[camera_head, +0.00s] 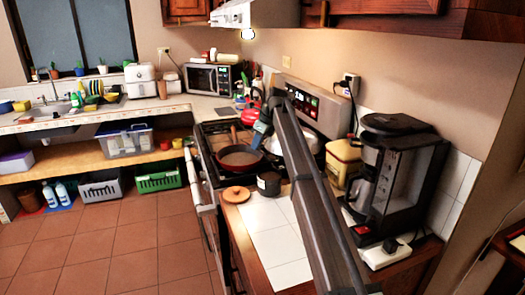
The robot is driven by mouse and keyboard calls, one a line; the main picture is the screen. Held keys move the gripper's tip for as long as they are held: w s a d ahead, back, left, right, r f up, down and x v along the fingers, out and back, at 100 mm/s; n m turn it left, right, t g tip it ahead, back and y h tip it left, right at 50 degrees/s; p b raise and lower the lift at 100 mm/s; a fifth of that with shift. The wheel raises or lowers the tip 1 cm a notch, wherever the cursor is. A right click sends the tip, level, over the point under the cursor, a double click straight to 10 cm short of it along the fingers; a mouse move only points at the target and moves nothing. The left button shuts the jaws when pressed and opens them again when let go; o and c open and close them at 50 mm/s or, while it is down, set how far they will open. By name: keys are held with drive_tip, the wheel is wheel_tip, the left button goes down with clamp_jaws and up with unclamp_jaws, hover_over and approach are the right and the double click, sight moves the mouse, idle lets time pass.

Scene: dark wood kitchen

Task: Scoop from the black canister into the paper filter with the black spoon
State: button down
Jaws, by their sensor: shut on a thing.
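The black canister (269,184) stands open on the white tiled counter, beside the stove. A round wooden lid (236,194) lies on the counter to its left. My arm rises from the bottom of the view and bends down at its top. My gripper (258,139) is at its far end, above and behind the canister in the picture, with the pan behind it. It is shut on what seems to be the black spoon, which is too small and dark to make out. I cannot make out the paper filter. The black coffee maker (432,178) stands at the right.
A red-brown pan (239,158) sits on the stove left of the canister. A yellow container (345,158) stands behind my arm, near the coffee maker. A white power strip (387,254) lies at the counter's right front. Bare tiles (266,222) lie in front of the canister.

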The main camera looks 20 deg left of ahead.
drive_tip(key=w+d+m, duration=0.1)
drive_tip(key=w+d, duration=0.5)
drive_tip(key=d, duration=0.2)
drive_tip(key=s+d+f+t+h, duration=0.1)
drive_tip(key=s+d+f+t, duration=0.2)
drive_tip(key=t, duration=0.8)
drive_tip(key=shift+s+d+f+h, duration=0.15)
drive_tip(key=shift+d+f+h, duration=0.25)
drive_tip(key=shift+d, duration=0.6)
drive_tip(key=w+r+g, duration=0.1)
drive_tip(key=g, duration=0.2)
drive_tip(key=w+r+g, duration=0.1)
drive_tip(key=r+g, duration=0.1)
drive_tip(key=g, duration=0.2)
drive_tip(key=w+r+n+g, duration=0.1)
drive_tip(key=g, duration=0.3)
drive_tip(key=shift+d+r+y, duration=0.15)
drive_tip(key=shift+r+y, duration=0.05)
drive_tip(key=shift+y, duration=0.1)
